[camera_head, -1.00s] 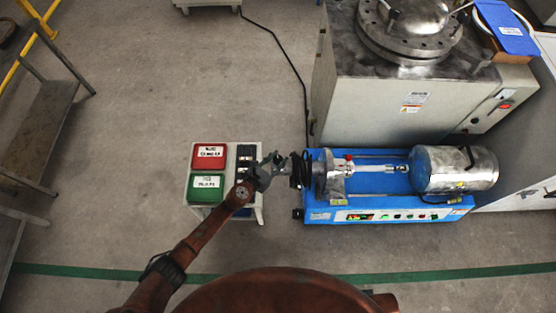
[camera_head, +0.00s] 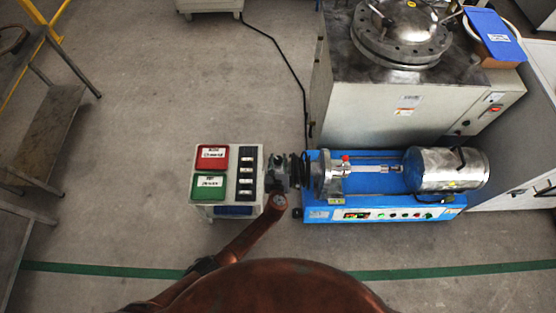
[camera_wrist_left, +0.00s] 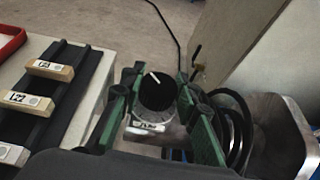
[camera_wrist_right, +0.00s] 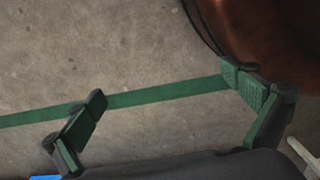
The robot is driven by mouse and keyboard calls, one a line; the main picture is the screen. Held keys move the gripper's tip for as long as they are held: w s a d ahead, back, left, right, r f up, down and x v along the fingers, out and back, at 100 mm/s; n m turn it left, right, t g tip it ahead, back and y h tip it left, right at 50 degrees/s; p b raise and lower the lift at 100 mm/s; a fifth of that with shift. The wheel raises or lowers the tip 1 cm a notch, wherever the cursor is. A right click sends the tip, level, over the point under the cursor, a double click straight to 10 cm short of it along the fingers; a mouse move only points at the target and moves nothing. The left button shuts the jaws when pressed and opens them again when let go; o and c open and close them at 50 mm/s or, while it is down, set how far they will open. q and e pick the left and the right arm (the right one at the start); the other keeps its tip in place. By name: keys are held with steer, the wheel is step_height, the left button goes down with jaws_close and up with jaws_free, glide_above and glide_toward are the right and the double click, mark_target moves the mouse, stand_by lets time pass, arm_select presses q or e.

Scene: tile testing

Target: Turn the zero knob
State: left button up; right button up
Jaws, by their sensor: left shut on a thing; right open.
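The black round knob (camera_wrist_left: 157,92) with a white pointer line shows in the left wrist view, between the green fingers of my left gripper (camera_wrist_left: 158,105). The pointer leans to the upper left. My left gripper is shut on the knob. In the head view my left gripper (camera_head: 279,176) is at the left end of the blue tile testing machine (camera_head: 318,214), beside the white stand, and the knob cannot be made out there. My right gripper (camera_wrist_right: 166,89) is open and empty above bare floor in the right wrist view.
The white stand (camera_head: 258,207) on the left holds a red tray (camera_head: 212,157), a green tray (camera_head: 209,186) and a black rack (camera_head: 247,176) of tiles. A large grey machine (camera_head: 350,110) stands behind. A black cable (camera_head: 275,40) crosses the floor.

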arm_select(q)
steer(key=shift+f+n+y, duration=0.15)
steer(key=shift+n+y, duration=0.65)
steer(key=shift+y, duration=0.1)
steer(key=shift+a+n+g+y+b, duration=0.1)
steer(key=shift+n+g+y+b, duration=0.2)
steer(key=shift+n+y+b, duration=0.55)
arm_select(e)
steer(key=shift+w+a+r, duration=0.2)
steer(key=shift+w+r, duration=0.1)
steer(key=shift+r, duration=0.3)
steer(key=shift+w+a+r, duration=0.2)
steer(key=shift+w+r, duration=0.1)
steer(key=shift+r, duration=0.25)
steer(key=shift+w+a+r, duration=0.2)
steer(key=shift+w+r, duration=0.1)
steer(key=shift+r, duration=0.3)
arm_select(q)
steer(key=o, duration=1.2)
steer(key=shift+v, duration=3.8)
